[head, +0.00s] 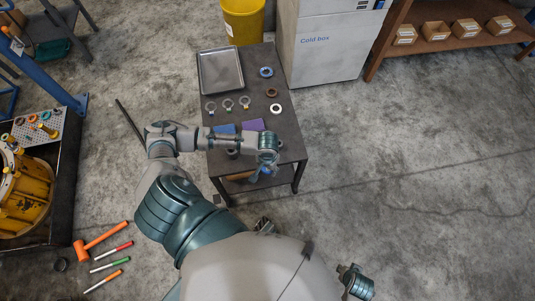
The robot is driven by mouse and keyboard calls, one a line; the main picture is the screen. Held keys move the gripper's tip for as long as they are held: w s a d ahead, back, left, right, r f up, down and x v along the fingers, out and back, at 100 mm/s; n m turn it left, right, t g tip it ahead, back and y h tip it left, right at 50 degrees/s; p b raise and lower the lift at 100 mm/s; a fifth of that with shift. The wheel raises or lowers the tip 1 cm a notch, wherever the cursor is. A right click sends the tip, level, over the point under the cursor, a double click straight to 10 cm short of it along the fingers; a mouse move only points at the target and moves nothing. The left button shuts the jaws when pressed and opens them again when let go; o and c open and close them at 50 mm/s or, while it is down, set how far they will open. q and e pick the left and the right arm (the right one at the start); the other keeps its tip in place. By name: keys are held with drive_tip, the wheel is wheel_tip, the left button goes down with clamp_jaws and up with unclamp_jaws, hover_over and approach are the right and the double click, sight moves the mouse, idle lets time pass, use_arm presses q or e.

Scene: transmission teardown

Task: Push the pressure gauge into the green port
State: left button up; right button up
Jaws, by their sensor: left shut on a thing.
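My left gripper (264,172) is over the near right part of the dark table, pointing down. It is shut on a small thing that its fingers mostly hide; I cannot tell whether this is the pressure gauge. Three small round pieces with brass-coloured ends (228,104) lie in a row on the table; they look like gauges but are too small to be sure. A perforated metal panel (33,133) at the far left carries several coloured rings, among them a green one (19,121), which may be the green port.
The dark table (290,125) also holds a metal tray (221,71), a blue ring (266,72), a white ring (276,109) and a purple block (253,125). A yellow housing (24,196) stands at left. An orange mallet (98,238) and markers lie on the floor. The right floor is clear.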

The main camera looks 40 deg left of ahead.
use_arm(q)
drive_tip(key=shift+r+p, duration=1.6)
drive_tip(key=shift+p, duration=0.35)
drive_tip(key=shift+f, duration=0.1)
